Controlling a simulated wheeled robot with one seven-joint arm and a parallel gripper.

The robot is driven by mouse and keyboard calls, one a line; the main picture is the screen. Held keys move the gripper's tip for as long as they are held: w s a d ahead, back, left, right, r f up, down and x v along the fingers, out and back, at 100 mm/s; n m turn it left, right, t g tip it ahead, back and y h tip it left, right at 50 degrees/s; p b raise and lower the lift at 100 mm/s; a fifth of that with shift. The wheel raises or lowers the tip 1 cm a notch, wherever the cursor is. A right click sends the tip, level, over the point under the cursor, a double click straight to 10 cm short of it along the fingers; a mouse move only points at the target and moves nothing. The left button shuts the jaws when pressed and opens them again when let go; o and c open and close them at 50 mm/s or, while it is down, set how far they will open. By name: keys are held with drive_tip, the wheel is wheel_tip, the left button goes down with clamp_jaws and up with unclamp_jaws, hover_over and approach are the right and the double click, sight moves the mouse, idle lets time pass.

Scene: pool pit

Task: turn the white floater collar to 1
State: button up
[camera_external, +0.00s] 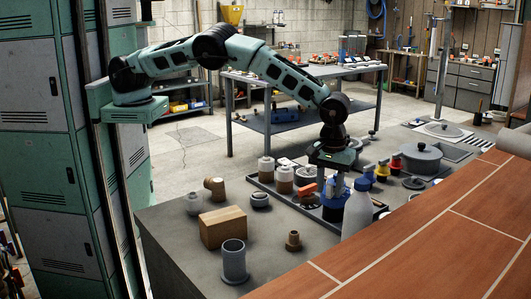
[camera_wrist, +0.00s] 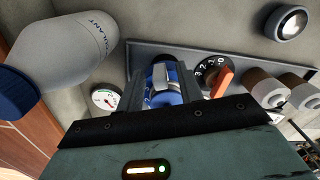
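The floater, a blue body (camera_wrist: 172,92) with a pale grey-white band (camera_wrist: 160,75) that looks like the collar, stands between my gripper's fingers in the wrist view. Small marks show on it, but I cannot read the setting. My gripper (camera_wrist: 161,88) has one finger on each side of it, close in; I cannot tell whether they touch it. In the external view my gripper (camera_external: 335,185) points down over the dark tray, with the blue body (camera_external: 334,207) right under it, partly hidden by the fingers and the white bottle.
A white bottle (camera_wrist: 75,50) with a blue cap is close on the left. A black numbered dial with an orange handle (camera_wrist: 222,82) and brown-and-white jars (camera_wrist: 268,90) stand on the right. A white gauge (camera_wrist: 104,98) is near the left finger. A cardboard-brown box (camera_external: 223,227) lies farther left.

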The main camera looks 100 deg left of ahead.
drive_tip(key=shift+f, duration=0.1)
clamp_jaws()
drive_tip(key=shift+s+m+b, duration=0.1)
drive_tip(key=shift+m+b, duration=0.2)
drive_tip(key=shift+b, duration=0.05)
drive_tip(key=shift+s+a+m+b, duration=0.4)
drive_tip(key=shift+m+b, duration=0.2)
drive_tip(key=shift+m, duration=0.6)
drive_tip(key=shift+s+a+m+b, duration=0.35)
drive_tip(key=shift+m+b, duration=0.25)
drive_tip(key=shift+m, duration=0.6)
drive_tip(key=shift+s+a+m+b, duration=0.35)
drive_tip(key=shift+m+b, duration=0.25)
drive_tip(key=shift+m, duration=0.6)
drive_tip(key=shift+a, duration=0.1)
unclamp_jaws()
